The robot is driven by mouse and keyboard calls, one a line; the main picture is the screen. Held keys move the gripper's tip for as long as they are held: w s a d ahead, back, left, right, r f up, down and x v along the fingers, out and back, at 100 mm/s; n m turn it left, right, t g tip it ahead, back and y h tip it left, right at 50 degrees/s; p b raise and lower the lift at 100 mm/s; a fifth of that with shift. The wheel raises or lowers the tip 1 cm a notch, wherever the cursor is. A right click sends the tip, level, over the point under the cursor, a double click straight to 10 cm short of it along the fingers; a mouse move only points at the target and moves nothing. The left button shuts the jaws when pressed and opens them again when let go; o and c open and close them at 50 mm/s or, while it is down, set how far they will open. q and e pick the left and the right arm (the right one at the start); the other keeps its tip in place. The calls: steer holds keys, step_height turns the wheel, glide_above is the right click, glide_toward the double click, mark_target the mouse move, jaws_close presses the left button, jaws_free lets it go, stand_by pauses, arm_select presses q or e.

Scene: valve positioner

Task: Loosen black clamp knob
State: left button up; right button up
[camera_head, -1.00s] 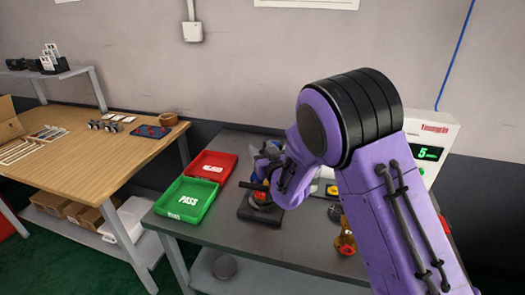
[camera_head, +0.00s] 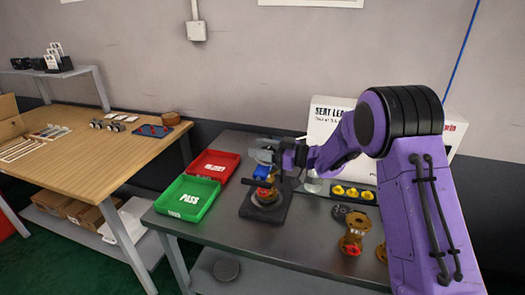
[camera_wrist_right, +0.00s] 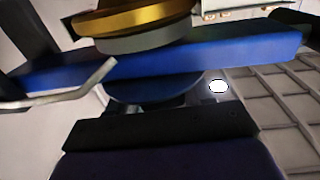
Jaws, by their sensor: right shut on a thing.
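A black clamp fixture (camera_head: 265,213) stands on the grey bench, with a dark bar (camera_head: 250,180) jutting left and a red and brass part on its base. My right gripper (camera_head: 268,155) is at the top of the fixture, reaching in from the right. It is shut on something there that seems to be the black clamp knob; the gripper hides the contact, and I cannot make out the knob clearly. The right wrist view shows a blue bar (camera_wrist_right: 225,58), a gold disc (camera_wrist_right: 135,17) and a bent grey rod (camera_wrist_right: 75,92) close by. My left gripper is out of view.
A green PASS tray (camera_head: 187,198) and a red tray (camera_head: 216,165) lie left of the fixture. To the right are yellow parts (camera_head: 352,192) in a row and a brass part (camera_head: 352,235). A white sign box (camera_head: 325,118) stands behind.

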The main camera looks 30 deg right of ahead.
steer(key=n+g+y+b, duration=0.2)
steer(key=n+g+y, duration=0.1)
steer(key=n+g+y+b, duration=0.1)
steer(key=g, duration=0.1)
steer(key=shift+s+a+f+n+y, duration=0.15)
steer(key=shift+s+n+y, duration=0.1)
steer(key=shift+n+y, duration=0.05)
steer(key=n+g+b, duration=0.1)
steer(key=n+g+y+b, duration=0.1)
steer(key=g, duration=0.1)
steer(key=shift+s+a+y, duration=0.1)
steer(key=shift+s+y, duration=0.05)
steer(key=shift+y, duration=0.15)
steer(key=shift+s+r+n+g+y+b, duration=0.15)
steer(key=shift+n+g+b, duration=0.25)
steer(key=shift+g, duration=0.35)
steer(key=shift+r+n+g+y+b, duration=0.15)
steer(key=shift+n+g+b, duration=0.15)
steer(key=shift+n+g, duration=0.35)
steer(key=o, duration=1)
steer(key=shift+a, duration=0.1)
